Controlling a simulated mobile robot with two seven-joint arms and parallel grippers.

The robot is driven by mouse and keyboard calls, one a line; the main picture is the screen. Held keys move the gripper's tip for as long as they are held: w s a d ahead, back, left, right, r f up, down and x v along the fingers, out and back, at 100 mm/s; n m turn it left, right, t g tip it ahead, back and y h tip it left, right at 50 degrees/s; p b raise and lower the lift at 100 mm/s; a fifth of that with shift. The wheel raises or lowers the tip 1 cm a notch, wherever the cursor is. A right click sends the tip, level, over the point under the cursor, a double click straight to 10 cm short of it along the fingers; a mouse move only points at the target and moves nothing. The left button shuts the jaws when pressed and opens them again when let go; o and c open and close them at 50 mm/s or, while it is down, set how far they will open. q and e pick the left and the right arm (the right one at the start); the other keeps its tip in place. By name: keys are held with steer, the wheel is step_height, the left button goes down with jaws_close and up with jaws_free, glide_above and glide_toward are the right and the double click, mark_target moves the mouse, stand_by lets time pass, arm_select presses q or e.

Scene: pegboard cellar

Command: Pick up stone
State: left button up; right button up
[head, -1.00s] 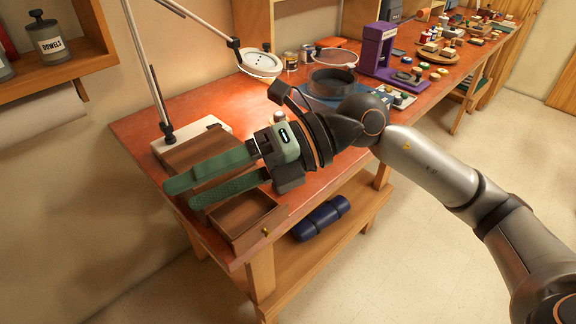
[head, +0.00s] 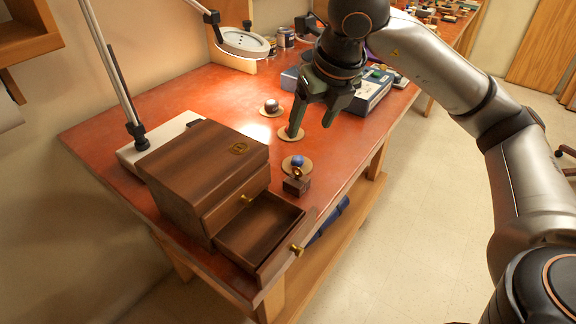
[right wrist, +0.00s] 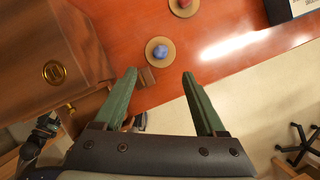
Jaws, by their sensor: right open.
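A blue stone (head: 298,161) rests on a round cork coaster (head: 287,167) in the head view; the stone also shows in the right wrist view (right wrist: 160,51), just beyond my fingertips. A dark stone (head: 271,104) sits on another coaster farther back. A third coaster (head: 285,137) is partly covered by my finger. A reddish stone (right wrist: 184,3) on a coaster is cut by the top edge of the right wrist view. My right gripper (head: 312,123) is open and empty, fingers pointing down above the table. My left gripper is not in view.
A dark wooden box (head: 205,165) has its drawer (head: 262,228) pulled open at the table's front. A small wooden block with a ring (head: 297,185) stands near the blue stone. A lamp (head: 243,42) and a blue-grey device (head: 365,92) stand behind.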

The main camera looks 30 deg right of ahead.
mark_target(298, 159)
steer(key=x, duration=1.1)
steer(key=shift+s+f, duration=0.15)
steer(key=shift+f, duration=0.25)
jaws_close()
